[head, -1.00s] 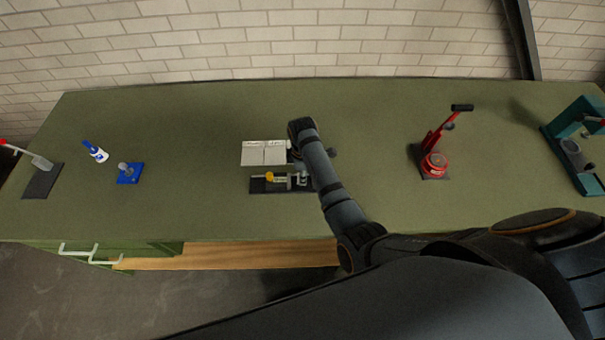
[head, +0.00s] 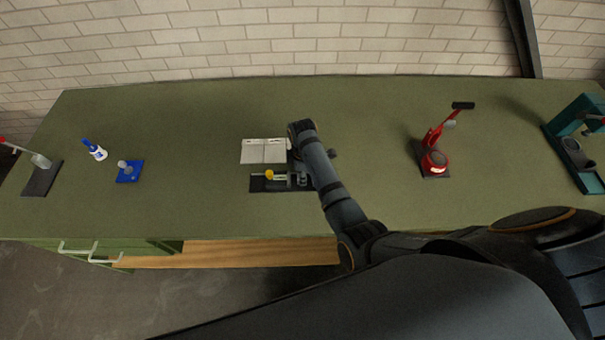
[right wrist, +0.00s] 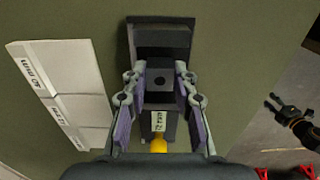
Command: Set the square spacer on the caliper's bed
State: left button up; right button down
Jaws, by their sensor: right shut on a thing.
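The square spacer (right wrist: 160,79), a grey block with a dark round hole, is between the fingers of my right gripper (right wrist: 160,88) in the right wrist view. The gripper is shut on it, over the caliper. The caliper has a dark base (right wrist: 162,36), a white label and a yellow knob (right wrist: 159,146); its base also shows in the head view (head: 262,187). In the head view my right arm covers the caliper's right end and the spacer is not clear. I cannot tell whether the spacer touches the bed. My left gripper (right wrist: 284,108) shows small at the right wrist view's edge.
The green bench between is clear.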

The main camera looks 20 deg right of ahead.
jog(key=c, duration=1)
grip_release()
notch_tip(320, 180, up, 8)
jog(key=shift+f, duration=0.25)
